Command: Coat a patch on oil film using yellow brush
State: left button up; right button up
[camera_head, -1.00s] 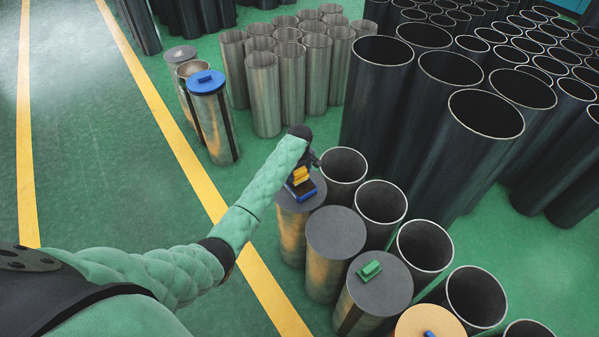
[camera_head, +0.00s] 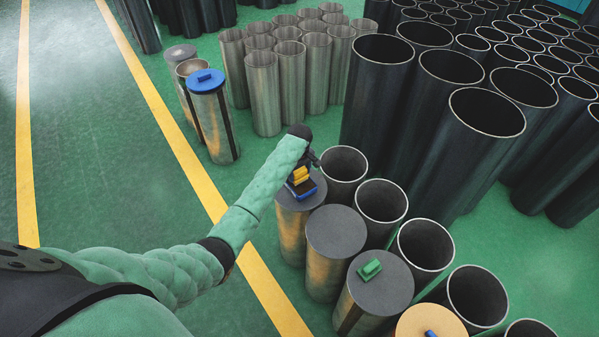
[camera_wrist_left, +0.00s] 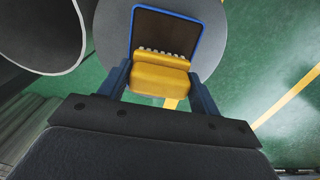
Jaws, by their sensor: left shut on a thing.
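The yellow brush (camera_head: 301,174) is in my left gripper (camera_head: 306,178), which is shut on it. In the left wrist view the brush (camera_wrist_left: 160,75) sits between the two fingers of the gripper (camera_wrist_left: 161,86), its pale bristles pointing at the tray. The oil film is a dark brown surface (camera_wrist_left: 165,32) inside a blue-rimmed square tray (camera_wrist_left: 206,42). The tray lies on a grey-topped cylinder (camera_head: 287,202). The bristles overlap the film's near edge in the picture; I cannot tell whether they touch it. My right gripper is out of view.
A grey-topped cylinder (camera_head: 336,231) stands beside it, and another carries a green block (camera_head: 369,269). Open dark pipes (camera_head: 343,166) stand close on the right. A blue-lidded cylinder (camera_head: 207,88) stands farther back. Green floor (camera_head: 110,190) on the left is clear.

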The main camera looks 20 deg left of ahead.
pick_arm(q)
jog(key=shift+f, duration=0.5)
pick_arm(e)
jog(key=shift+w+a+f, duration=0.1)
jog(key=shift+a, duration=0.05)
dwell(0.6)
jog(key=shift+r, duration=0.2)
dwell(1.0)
pick_arm(q)
jog(key=shift+f, duration=0.1)
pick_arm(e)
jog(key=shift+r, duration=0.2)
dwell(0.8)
